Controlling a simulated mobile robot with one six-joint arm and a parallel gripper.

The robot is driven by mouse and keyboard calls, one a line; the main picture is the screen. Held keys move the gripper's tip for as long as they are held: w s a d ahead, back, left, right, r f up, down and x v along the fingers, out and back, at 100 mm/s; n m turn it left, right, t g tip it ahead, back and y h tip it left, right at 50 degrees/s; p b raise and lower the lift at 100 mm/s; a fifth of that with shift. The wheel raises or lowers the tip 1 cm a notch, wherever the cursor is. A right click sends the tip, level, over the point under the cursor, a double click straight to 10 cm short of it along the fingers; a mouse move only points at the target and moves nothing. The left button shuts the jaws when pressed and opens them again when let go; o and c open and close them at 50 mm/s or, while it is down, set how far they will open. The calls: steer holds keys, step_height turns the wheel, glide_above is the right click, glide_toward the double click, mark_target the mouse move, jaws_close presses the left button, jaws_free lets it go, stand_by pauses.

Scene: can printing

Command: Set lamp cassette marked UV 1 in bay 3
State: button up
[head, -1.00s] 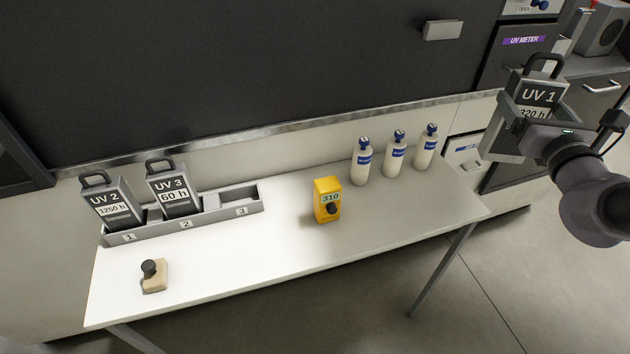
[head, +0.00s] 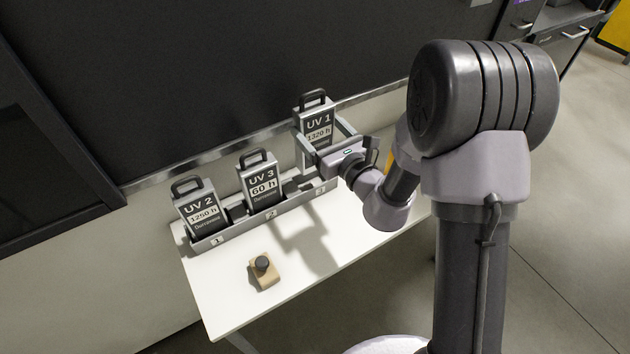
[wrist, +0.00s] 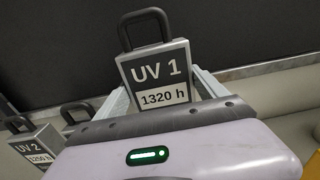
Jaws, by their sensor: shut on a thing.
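The lamp cassette marked UV 1, 1320 h (head: 318,122), is grey with a black handle and a dark label. My gripper (head: 322,140) is shut on it and holds it upright at the right end of the grey rack (head: 237,227), above or at bay 3. I cannot tell whether its base is inside the bay, as my gripper hides the lower part. It also shows in the wrist view (wrist: 157,75). The cassette marked UV 2 (head: 202,214) stands in bay 1 and the one marked UV 3 (head: 259,184) in bay 2.
The rack stands on a white table (head: 220,290) against the wall. A beige block with a black knob (head: 263,272) lies in front of it. My arm covers the table's right side, with a bit of yellow showing behind it.

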step_height(320, 180, down, 9)
steer(key=b, duration=0.3)
steer(key=shift+a+f+b, duration=0.1)
steer(key=shift+f+b, duration=0.1)
steer(key=shift+b, duration=0.2)
steer(key=shift+f, duration=0.2)
steer(key=o, duration=2)
steer(key=shift+r, duration=0.1)
